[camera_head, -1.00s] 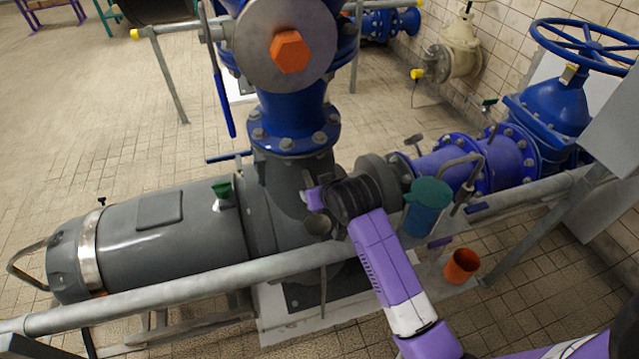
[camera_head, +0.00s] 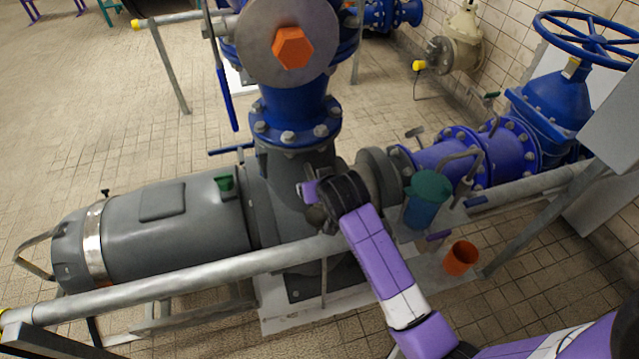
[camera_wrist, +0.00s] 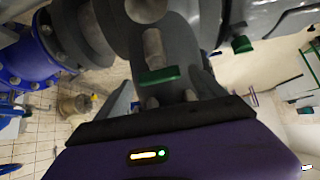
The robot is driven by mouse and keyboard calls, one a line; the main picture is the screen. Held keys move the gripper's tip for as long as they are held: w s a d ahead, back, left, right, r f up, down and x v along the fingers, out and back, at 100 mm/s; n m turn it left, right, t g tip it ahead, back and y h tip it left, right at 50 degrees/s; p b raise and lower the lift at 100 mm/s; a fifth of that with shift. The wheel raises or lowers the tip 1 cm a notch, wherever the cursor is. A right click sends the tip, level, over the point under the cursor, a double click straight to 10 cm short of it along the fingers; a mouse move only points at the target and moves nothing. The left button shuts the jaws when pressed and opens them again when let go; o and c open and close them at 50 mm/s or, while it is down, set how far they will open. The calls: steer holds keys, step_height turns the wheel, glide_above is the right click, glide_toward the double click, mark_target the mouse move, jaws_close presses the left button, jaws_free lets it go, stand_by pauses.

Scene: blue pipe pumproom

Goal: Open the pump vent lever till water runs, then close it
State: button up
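In the wrist view a short green lever (camera_wrist: 158,76) sits on a grey stub on the pump, lying nearly crosswise; I take it for the vent lever. My gripper (camera_wrist: 165,88) has its two dark fingers apart, one on each side of the lever, with the lever in the gap. I cannot tell whether a finger touches it. In the head view my gripper (camera_head: 312,200) is at the side of the grey pump casing (camera_head: 285,180), and my wrist hides the lever there. No running water shows.
A second green fitting (camera_head: 224,184) is on the grey motor body (camera_head: 170,225). A grey rail (camera_head: 190,272) crosses in front of the pump. A blue cup with a green top (camera_head: 427,200) and an orange cup (camera_head: 461,257) are right of my arm. Blue pipework (camera_head: 470,155) runs right.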

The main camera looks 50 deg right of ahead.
steer(key=v, duration=0.8)
steer(key=shift+f, duration=0.1)
stand_by(0.3)
steer(key=w+r+n+t+h, duration=0.1)
steer(key=w+r+t, duration=0.3)
steer(key=r, duration=0.2)
steer(key=s+a+r+n+t+y, duration=0.1)
steer(key=s+a+r+n+t, duration=0.1)
steer(key=s+a+t, duration=0.45)
steer(key=s+a+n+g+y, duration=0.1)
steer(key=s+a, duration=0.3)
steer(key=s, duration=0.4)
steer(key=s+a+n+g+y, duration=0.1)
steer(key=s+a+y, duration=0.1)
steer(key=s+a, duration=0.2)
steer(key=s+a+f+n+g+y, duration=0.1)
steer(key=s+a, duration=0.3)
steer(key=s, duration=0.7)
steer(key=shift+s+a+n+y, duration=0.4)
steer(key=shift+n+y, duration=0.2)
